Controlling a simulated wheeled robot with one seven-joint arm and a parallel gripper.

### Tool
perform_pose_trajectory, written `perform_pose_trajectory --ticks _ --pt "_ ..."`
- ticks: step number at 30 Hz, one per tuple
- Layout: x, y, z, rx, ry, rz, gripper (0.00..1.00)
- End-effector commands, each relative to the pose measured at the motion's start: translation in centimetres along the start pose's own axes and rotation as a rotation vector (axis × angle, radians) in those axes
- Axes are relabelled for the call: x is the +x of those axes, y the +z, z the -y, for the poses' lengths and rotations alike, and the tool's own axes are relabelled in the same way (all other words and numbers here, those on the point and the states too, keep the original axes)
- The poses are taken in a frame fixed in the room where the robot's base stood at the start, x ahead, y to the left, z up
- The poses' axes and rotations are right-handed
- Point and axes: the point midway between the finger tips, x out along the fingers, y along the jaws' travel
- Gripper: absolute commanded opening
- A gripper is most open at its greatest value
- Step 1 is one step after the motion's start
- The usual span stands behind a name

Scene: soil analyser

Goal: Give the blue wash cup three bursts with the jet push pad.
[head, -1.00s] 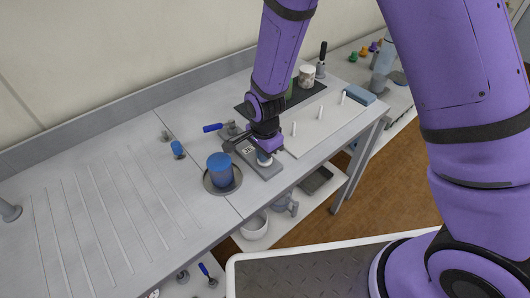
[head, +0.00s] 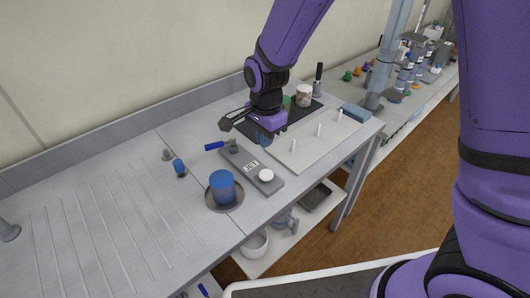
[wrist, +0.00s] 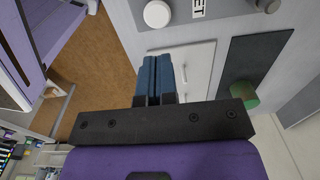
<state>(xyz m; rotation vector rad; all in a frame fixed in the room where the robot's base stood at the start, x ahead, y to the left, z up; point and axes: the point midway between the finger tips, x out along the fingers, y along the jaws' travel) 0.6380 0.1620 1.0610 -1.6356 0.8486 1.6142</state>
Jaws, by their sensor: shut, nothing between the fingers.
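The blue wash cup (head: 222,188) stands upright in a round grey dish (head: 238,204) on the bench. To its right is a grey plate with a JET label (head: 250,167) and the round white jet push pad (head: 265,176). In the wrist view the pad (wrist: 157,14) shows at the top edge, uncovered. My gripper (head: 264,138) is shut and empty, with blue fingers (wrist: 158,78). It hangs behind the pad, over the area by the dark mat and pale board, apart from the pad and cup.
A blue-handled valve (head: 216,145) stands behind the JET plate. A pale board (head: 312,142) with several white pegs lies to the right. A dark mat (head: 290,120) holds a green item (wrist: 243,93) and a jar (head: 304,95).

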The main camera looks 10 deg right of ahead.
Motion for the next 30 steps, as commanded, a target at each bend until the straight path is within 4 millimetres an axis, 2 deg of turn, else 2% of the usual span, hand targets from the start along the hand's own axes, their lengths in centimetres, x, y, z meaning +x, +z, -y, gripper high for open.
perform_pose_trajectory --ticks 3,7,30 --pt "-1.2 0.0 0.1 0.000 -0.002 0.000 0.00" --pt "-1.8 0.0 0.0 0.000 0.001 0.000 0.00" --pt "-1.9 0.0 0.0 0.000 0.001 0.000 0.00"
